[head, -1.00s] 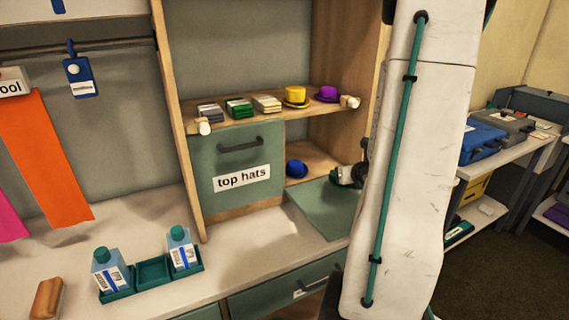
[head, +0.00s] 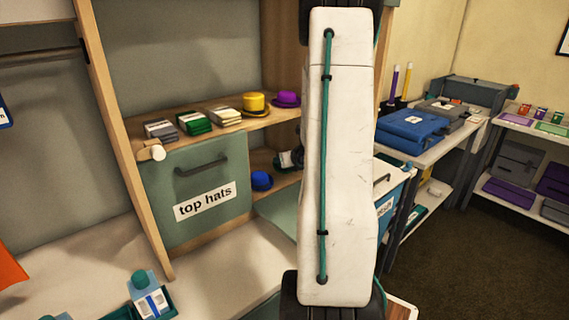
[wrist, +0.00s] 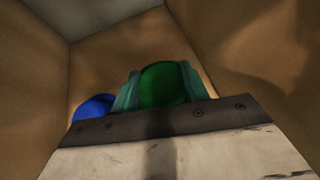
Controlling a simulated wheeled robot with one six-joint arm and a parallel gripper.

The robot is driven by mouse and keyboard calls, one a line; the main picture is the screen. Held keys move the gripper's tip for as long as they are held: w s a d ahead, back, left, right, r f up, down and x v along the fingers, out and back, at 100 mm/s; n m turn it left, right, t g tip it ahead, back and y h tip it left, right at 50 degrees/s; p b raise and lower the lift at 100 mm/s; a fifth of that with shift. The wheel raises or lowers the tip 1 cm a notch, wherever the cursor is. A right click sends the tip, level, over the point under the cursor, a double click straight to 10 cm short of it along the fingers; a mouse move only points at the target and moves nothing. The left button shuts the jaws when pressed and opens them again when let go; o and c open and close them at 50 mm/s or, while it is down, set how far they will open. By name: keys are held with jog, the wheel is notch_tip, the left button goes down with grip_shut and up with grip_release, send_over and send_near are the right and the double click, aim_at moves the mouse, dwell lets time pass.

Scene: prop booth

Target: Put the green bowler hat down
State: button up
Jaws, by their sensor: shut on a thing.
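The green bowler hat (wrist: 163,85) is held between the teal fingers of my gripper (wrist: 158,78), seen in the wrist view inside a wood-walled compartment. In the head view my gripper (head: 286,161) reaches into the lower cubby to the right of the "top hats" door, partly hidden behind my arm. Whether the green hat touches the floor cannot be told.
A green-grey flap (head: 277,213) lies folded down before the cubby. The shelf above (head: 228,131) bears a yellow hat (head: 253,103), a purple hat (head: 286,99) and several stacks. The "top hats" door (head: 180,210) is shut. A blue case (head: 410,130) lies on the right-hand table.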

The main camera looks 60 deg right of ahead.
notch_tip(320, 180, down, 2)
jog(key=shift+a+f, duration=0.1)
jog(key=o, duration=1)
jog(key=shift+s, duration=0.1)
jog(key=v, duration=1.2)
